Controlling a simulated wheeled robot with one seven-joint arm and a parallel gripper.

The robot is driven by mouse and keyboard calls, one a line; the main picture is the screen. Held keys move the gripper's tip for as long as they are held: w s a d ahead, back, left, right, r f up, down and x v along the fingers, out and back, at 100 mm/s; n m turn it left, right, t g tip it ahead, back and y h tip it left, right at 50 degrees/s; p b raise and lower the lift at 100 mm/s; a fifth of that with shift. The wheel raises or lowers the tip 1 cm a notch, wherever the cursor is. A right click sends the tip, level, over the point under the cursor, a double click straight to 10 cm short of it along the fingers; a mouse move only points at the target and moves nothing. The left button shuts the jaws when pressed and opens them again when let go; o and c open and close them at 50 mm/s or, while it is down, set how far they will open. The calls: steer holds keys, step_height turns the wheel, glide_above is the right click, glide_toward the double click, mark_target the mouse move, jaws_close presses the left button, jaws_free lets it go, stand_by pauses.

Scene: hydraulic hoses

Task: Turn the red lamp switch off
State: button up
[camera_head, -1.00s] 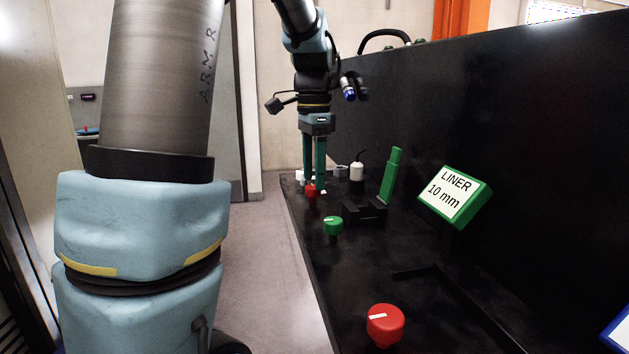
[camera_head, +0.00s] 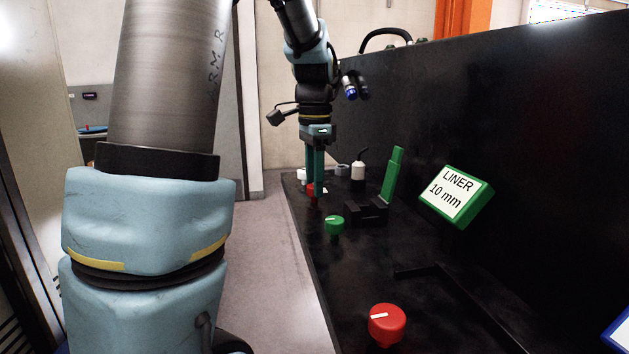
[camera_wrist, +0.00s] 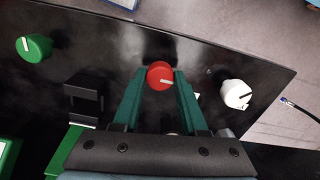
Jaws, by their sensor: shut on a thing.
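The red knob (camera_wrist: 160,76) with a white pointer mark sits on the black panel (camera_wrist: 112,58) in the wrist view. My gripper (camera_wrist: 157,84) is shut on this red knob, with one green finger on each side of it. In the head view my gripper (camera_head: 316,190) points down at the far end of the panel and partly hides the red knob (camera_head: 311,190). A second red knob (camera_head: 387,323) stands at the near end of the panel. I cannot read which of the two is the lamp switch.
A green knob (camera_head: 334,224) stands nearer than my gripper. A white knob (camera_wrist: 236,93) lies on the other side in the wrist view. A black block (camera_head: 366,211), an upright green bar (camera_head: 392,175) and a "LINER 10 mm" sign (camera_head: 456,196) are to the right.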

jaws_close()
steer(key=shift+r+n, duration=0.1)
steer(key=shift+n, duration=0.3)
steer(key=n+p, duration=0.2)
steer(key=n, duration=0.1)
steer(key=n+p, duration=0.2)
steer(key=n, duration=0.2)
steer(key=n+p, duration=0.2)
steer(key=n, duration=0.3)
steer(key=shift+n+p, duration=0.3)
steer(key=shift+n, duration=0.1)
steer(key=n+p, duration=0.2)
steer(key=n, duration=0.2)
steer(key=shift+n, duration=0.3)
